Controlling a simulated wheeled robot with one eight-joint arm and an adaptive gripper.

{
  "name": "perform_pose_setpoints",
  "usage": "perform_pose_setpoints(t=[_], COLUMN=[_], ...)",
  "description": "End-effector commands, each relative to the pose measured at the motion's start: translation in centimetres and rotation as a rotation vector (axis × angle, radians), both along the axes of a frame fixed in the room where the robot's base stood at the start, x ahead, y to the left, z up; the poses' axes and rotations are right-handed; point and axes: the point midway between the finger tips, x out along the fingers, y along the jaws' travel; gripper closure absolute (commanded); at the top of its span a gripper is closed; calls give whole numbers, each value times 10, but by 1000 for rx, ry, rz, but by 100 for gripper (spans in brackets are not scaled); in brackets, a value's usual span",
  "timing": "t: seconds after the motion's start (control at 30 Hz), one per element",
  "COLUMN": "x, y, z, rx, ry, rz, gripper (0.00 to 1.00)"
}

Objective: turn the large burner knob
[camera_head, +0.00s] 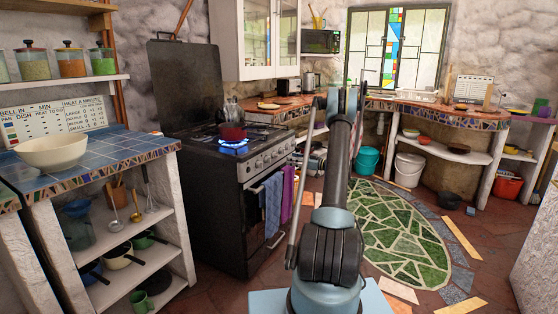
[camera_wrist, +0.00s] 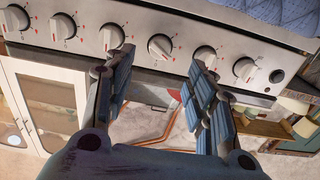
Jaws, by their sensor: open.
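The stove (camera_head: 225,220) stands left of centre in the head view, with a row of knobs on its front panel (camera_head: 268,157). In the wrist view several white, round knobs with red marks run across the panel. My gripper (camera_wrist: 161,57) is open and empty, its fingers spread below the panel. One knob (camera_wrist: 160,46) sits between the fingertips; contact cannot be told. Another knob (camera_wrist: 111,37) lies beside the left fingertip, and one (camera_wrist: 205,55) is partly behind the right finger. Which knob serves the large burner is not readable. My gripper is not discernible in the head view.
A red pot (camera_head: 232,132) sits over a blue flame (camera_head: 233,149) on the stove. Blue and purple towels (camera_head: 272,204) hang on the oven front. A tiled counter (camera_head: 85,155) with a bowl (camera_head: 52,150) stands left. Open floor lies right, around the green mosaic (camera_head: 405,240).

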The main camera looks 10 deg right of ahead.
Motion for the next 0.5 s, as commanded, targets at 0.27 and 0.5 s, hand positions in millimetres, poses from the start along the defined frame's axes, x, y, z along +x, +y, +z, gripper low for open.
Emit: perform_pose_setpoints(t=[0.27, 0.5], x=[29, 48], y=[41, 68], z=[0, 0], rx=[0, 0], ry=[0, 0], rz=[2, 2], gripper=[50, 50])
